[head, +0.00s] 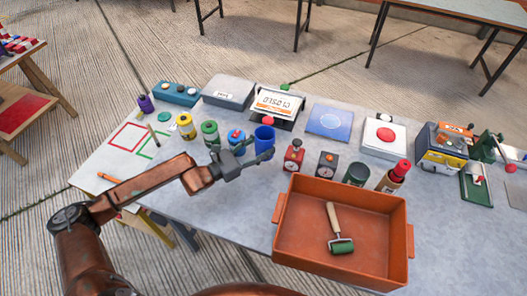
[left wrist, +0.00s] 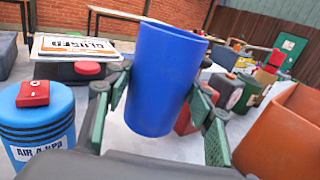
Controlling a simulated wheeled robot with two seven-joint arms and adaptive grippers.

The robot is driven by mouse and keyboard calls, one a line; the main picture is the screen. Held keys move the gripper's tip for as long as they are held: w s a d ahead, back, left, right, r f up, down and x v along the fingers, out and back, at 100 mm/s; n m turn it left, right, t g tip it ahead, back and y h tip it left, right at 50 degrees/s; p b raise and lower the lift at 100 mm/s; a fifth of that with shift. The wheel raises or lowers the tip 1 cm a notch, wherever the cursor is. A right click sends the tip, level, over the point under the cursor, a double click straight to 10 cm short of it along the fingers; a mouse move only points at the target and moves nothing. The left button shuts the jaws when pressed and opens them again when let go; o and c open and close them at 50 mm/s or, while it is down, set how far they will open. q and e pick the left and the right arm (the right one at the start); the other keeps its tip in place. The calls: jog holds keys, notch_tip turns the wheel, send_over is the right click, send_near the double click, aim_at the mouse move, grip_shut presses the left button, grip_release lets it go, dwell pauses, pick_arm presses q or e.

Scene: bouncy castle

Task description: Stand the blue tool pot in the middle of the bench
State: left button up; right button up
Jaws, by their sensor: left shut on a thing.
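The blue tool pot (head: 264,137) is a plain open-topped blue cup near the middle of the bench (head: 225,190), behind the orange tray. My left gripper (head: 262,156) is shut on it from the front, and the pot hides part of the fingers. In the left wrist view the pot (left wrist: 163,80) stands between the two green-padded fingers, its mouth up and empty as far as I see. I cannot tell whether its base touches the bench. My right gripper is not in view.
An orange tray (head: 286,238) with a green roller (head: 341,244) in it is at the front right. Red (head: 293,158) and dark (head: 327,163) dial boxes stand right of the pot. A blue-and-red tin (head: 236,141) and a green can (head: 210,134) stand left.

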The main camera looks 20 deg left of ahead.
aim_at(262, 151)
pick_arm(q)
jog(key=shift+w+a+f, duration=0.2)
jog(key=shift+w+f, duration=0.7)
jog(key=shift+f, duration=0.05)
jog(key=f, duration=0.1)
jog(key=f+b, duration=0.1)
jog(key=f, duration=0.1)
jog(key=shift+w+f, duration=0.25)
jog(key=shift+w, duration=0.05)
jog(key=shift+f, duration=0.1)
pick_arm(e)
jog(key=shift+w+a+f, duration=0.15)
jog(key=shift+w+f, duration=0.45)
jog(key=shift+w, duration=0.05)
pick_arm(q)
jog(key=shift+f+b, duration=0.1)
jog(key=shift+b, duration=0.2)
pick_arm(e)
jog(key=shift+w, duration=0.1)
pick_arm(q)
jog(key=o, duration=1.2)
jog(key=shift+a, duration=0.1)
jog(key=shift+o, duration=0.5)
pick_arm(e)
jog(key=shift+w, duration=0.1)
